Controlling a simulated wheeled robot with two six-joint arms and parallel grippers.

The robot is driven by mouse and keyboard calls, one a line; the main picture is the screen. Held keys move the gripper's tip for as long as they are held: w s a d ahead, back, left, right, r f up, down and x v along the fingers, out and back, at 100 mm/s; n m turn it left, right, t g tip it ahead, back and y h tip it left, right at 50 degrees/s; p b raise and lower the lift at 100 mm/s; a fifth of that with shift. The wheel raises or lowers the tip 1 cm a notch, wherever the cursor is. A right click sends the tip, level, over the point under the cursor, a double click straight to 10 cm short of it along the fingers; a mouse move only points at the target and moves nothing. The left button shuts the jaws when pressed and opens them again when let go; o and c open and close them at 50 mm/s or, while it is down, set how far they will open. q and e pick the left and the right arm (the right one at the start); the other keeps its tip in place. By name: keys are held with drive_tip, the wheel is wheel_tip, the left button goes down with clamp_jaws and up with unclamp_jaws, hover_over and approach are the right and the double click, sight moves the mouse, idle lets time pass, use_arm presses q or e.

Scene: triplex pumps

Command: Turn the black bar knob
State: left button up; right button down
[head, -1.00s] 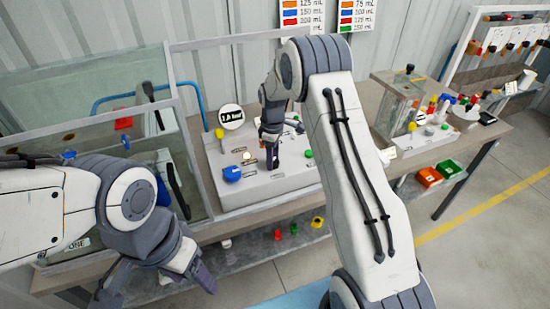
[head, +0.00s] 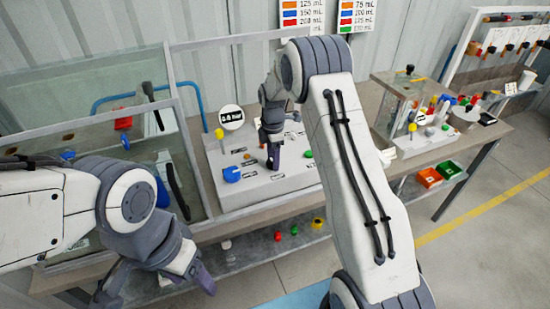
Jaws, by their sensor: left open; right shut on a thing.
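The black bar knob is not clearly visible; my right gripper covers the spot on the grey panel (head: 285,185) where it grips. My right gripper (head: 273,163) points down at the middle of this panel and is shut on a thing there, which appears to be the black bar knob. My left gripper (head: 155,291) is open and empty, low at the left, in front of the bench and away from the panel. A round display (head: 231,117) stands behind the panel; its reading looks like 0.8 bar, but the first digit is blurred.
The panel also carries a blue knob (head: 231,174), a yellow-topped lever (head: 219,133), a dull orange lamp (head: 247,156) and a green button (head: 308,154). A glass tank (head: 110,128) stands left of it. A clear box (head: 398,100) stands right, beyond my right arm.

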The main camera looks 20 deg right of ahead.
drive_tip(key=shift+w+d+r, duration=0.1)
idle(0.4)
drive_tip(key=shift+c, duration=1.3)
unclamp_jaws()
drive_tip(key=shift+r, duration=0.15)
wheel_tip(320, 180, up, 10)
drive_tip(key=b, duration=0.2)
